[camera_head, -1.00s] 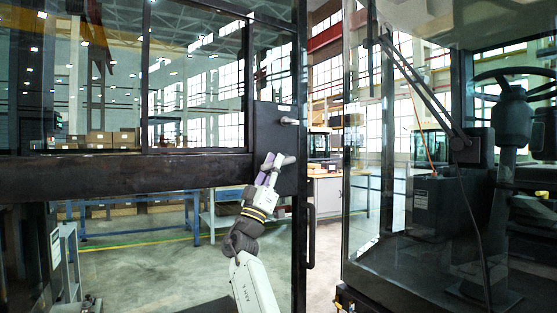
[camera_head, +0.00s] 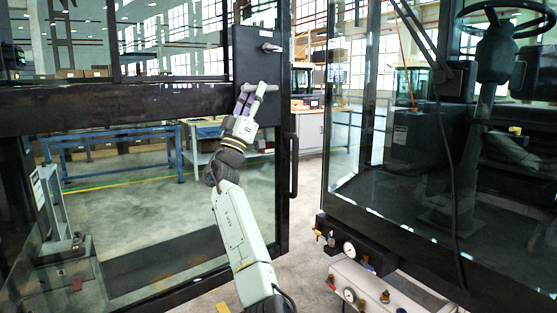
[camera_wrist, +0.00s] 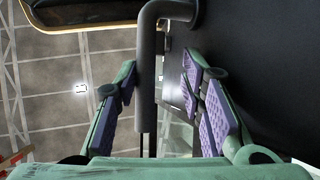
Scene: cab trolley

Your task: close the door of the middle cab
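The cab door (camera_head: 115,108) is a black frame with glass panes and a dark crossbar, standing open at the left in the head view. A dark lock box (camera_head: 249,55) sits at its right edge, with a bent grey lever handle (camera_head: 265,88) low on it. My gripper (camera_head: 246,98) is at this lever. In the wrist view the lever (camera_wrist: 148,60) runs between the purple-padded fingers of my gripper (camera_wrist: 160,80). The left finger is close to or touching it; a gap shows on the right. The cab (camera_head: 440,150) with its steering wheel stands at the right.
A small knob (camera_head: 271,47) sticks out above the lever. A vertical black pull bar (camera_head: 293,165) is on the door edge. Gauges and valves (camera_head: 349,249) project at the cab's lower front. Open floor (camera_head: 306,215) lies between door and cab. Blue benches (camera_head: 110,140) stand behind the glass.

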